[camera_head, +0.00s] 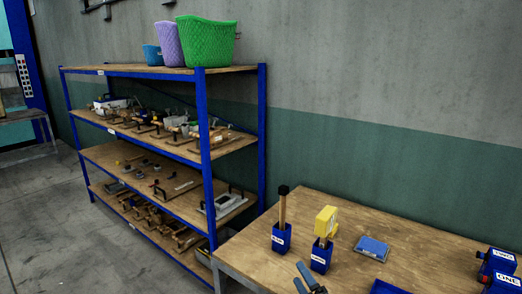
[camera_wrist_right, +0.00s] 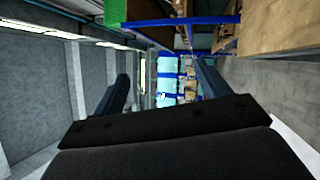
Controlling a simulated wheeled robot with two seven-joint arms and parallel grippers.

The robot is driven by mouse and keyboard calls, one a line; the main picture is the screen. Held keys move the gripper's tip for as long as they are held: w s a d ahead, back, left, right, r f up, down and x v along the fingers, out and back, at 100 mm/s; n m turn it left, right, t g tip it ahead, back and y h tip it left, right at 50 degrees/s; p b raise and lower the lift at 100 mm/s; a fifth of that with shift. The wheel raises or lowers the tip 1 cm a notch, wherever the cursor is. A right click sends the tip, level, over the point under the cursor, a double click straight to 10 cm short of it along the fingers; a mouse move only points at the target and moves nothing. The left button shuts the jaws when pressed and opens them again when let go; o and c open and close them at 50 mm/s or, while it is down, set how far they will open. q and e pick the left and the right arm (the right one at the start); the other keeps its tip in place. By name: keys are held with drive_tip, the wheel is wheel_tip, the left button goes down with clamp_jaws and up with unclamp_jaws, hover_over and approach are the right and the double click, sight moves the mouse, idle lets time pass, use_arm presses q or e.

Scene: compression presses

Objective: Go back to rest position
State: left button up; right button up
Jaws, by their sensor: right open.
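My right gripper (camera_head: 300,275) shows at the bottom edge of the head view, in front of the wooden table (camera_head: 335,205). Its two fingers are apart with nothing between them. In the right wrist view the gripper (camera_wrist_right: 162,72) also has its fingers spread and empty, with a blurred background of shelving and floor beyond. My left gripper is not in view.
A blue-framed shelf (camera_head: 206,165) stands left. Floor space (camera_head: 75,230) is clear.

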drive_tip(key=s+d+f+m+g+h+b, duration=0.1)
drive_tip(key=s+d+f+m+g+h, duration=0.15)
drive_tip(key=f+m, duration=0.45)
drive_tip(key=s+d+f+m+g+h+b, duration=0.2)
drive_tip(key=s+f+m+h, duration=0.15)
drive_tip(key=f, duration=0.65)
drive_tip(key=s+d+f+m+g+h+b, duration=0.1)
drive_tip(key=s+d+f+m+g+h, duration=0.15)
drive_tip(key=f+m, duration=0.45)
use_arm(q)
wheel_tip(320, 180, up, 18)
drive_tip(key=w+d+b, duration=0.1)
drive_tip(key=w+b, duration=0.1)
drive_tip(key=b, duration=0.1)
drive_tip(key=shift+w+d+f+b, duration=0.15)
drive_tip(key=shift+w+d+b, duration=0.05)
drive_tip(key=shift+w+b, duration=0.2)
use_arm(e)
drive_tip(key=s+a+f+m+g, duration=0.1)
drive_tip(key=s+f+g, duration=0.4)
drive_tip(key=s+f, duration=0.5)
drive_tip(key=s+a+f+m+g, duration=0.1)
drive_tip(key=s+f+m+g, duration=0.3)
drive_tip(key=s+f, duration=0.7)
drive_tip(key=s+g, duration=0.1)
drive_tip(key=s, duration=0.2)
drive_tip(key=shift+s+a, duration=0.3)
drive_tip(key=shift+s, duration=0.1)
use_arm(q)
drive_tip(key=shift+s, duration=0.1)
